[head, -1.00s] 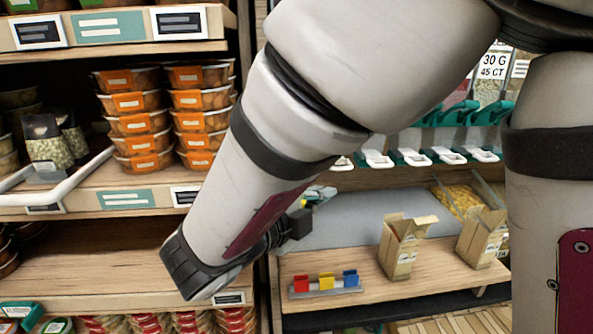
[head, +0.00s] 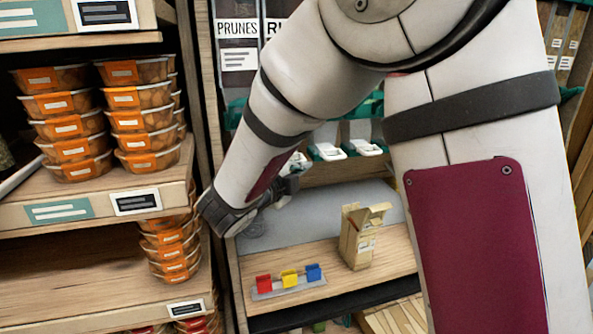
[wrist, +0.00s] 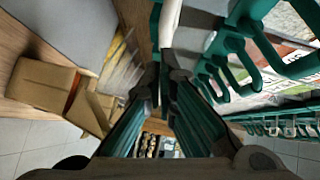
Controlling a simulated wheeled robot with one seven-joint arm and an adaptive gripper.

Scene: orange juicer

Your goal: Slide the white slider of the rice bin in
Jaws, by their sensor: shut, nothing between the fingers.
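In the head view, two bins at the top carry labels, PRUNES (head: 237,30) and one starting with R (head: 271,28), cut off by my arm. White sliders hang in a row under teal dispensers; two clear ones are a middle slider (head: 328,151) and a right slider (head: 364,148). A third white slider (head: 297,162) is partly hidden by my gripper (head: 288,186), just below it. In the wrist view, my gripper (wrist: 165,82) has its fingers together and empty. A white slider (wrist: 171,20) lies just beyond the fingertips; I cannot tell whether they touch.
A cardboard box (head: 358,240) and a rack with red, yellow and blue clips (head: 289,283) stand on the wooden shelf below. Stacked orange tubs (head: 140,120) fill the shelves at left. In the wrist view, teal brackets (wrist: 238,65) are close on the right.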

